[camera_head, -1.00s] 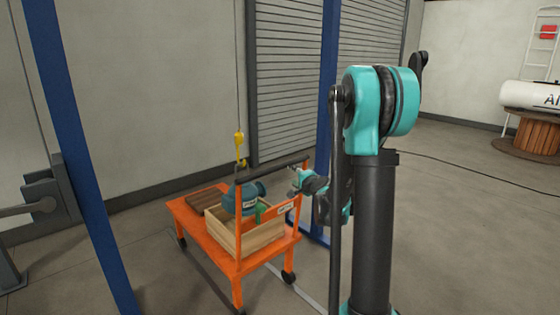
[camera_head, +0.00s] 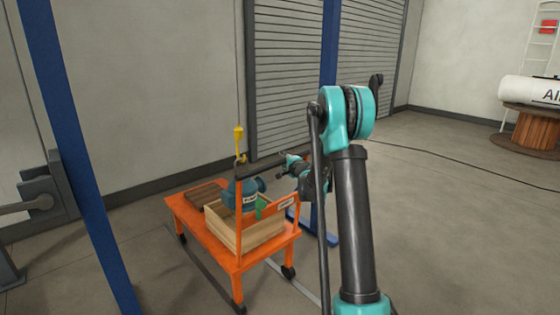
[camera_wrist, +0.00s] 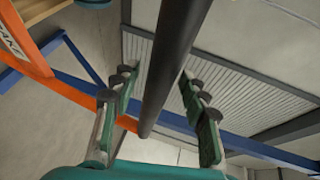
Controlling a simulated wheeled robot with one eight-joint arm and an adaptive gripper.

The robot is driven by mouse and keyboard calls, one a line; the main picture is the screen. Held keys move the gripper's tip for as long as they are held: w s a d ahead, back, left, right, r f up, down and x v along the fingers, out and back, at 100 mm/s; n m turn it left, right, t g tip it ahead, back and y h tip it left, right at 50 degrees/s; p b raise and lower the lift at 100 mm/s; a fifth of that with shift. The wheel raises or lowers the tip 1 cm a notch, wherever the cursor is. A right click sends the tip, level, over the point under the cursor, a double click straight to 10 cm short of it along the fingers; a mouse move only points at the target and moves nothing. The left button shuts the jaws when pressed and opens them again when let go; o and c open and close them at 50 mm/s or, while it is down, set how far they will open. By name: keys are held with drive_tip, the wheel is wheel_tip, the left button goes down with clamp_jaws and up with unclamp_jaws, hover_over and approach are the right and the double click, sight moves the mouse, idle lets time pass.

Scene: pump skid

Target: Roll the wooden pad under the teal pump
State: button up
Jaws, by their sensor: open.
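The teal pump (camera_head: 248,193) shows above the wooden crate (camera_head: 262,236) on the orange cart (camera_head: 221,254), below the yellow hook (camera_head: 239,141). I cannot tell whether it hangs clear or touches the crate; its lower part is hidden. The brown wooden pad (camera_head: 206,194) lies on the cart's deck at the far left, beside the crate, not below the pump. My gripper (camera_head: 285,168) is at the cart's dark handle bar. In the wrist view, my gripper (camera_wrist: 160,82) is open, with the handle bar (camera_wrist: 172,68) running between its fingers, a gap on each side.
A blue post (camera_head: 80,160) stands left of the cart and another (camera_head: 331,80) behind my arm. A grey shutter (camera_head: 288,85) is behind. A cable (camera_head: 470,164) crosses the floor at right. A wooden spool (camera_head: 537,129) with a white tank is far right. Floor around the cart looks mostly clear.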

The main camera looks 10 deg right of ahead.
drive_tip(key=shift+x, duration=1.75)
drive_tip(key=shift+c, duration=0.6)
clamp_jaws()
